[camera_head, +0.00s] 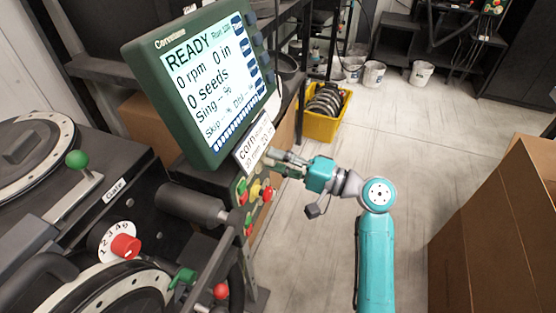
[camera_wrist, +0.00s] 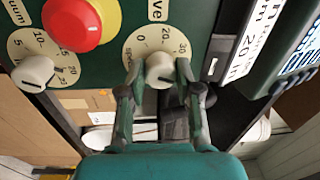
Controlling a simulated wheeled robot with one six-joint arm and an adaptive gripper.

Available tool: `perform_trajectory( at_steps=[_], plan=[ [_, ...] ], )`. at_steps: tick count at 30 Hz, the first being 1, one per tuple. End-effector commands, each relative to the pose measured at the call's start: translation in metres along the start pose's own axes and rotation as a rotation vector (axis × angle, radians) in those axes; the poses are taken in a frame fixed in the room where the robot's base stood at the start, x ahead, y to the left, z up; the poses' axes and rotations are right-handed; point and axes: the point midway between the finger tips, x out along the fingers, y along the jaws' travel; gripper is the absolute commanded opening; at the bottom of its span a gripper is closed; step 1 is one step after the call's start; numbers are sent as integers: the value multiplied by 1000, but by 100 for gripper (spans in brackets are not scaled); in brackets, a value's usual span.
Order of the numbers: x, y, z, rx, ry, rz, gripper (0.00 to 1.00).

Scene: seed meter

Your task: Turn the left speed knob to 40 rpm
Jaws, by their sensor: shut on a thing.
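In the wrist view a pale round knob (camera_wrist: 159,72) sits on a cream dial (camera_wrist: 135,42) with 0, 20 and 30 readable and a label ending in "ve". My gripper (camera_wrist: 157,74) has one finger on each side of this knob and is shut on it. The fingers hide the lower part of the dial, so the pointer's exact reading is unclear. In the head view my gripper (camera_head: 281,158) is at the panel's edge below the screen. The screen (camera_head: 208,80) reads READY, 0 rpm, 0 in and 0 seeds.
A second pale knob (camera_wrist: 36,72) and a red button on a yellow base (camera_wrist: 72,24) are left of the held knob in the wrist view. A labelled card (camera_head: 254,142) hangs below the screen. Cardboard boxes (camera_head: 500,215) stand at right; the floor between is open.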

Motion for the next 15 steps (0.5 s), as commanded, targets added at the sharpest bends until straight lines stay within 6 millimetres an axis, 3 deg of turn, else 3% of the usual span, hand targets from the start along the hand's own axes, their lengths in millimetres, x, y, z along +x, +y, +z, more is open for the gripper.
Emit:
perform_trajectory(
  at_steps=[15],
  plan=[
    [0,0,-1,41,6,1,0]
  ],
)
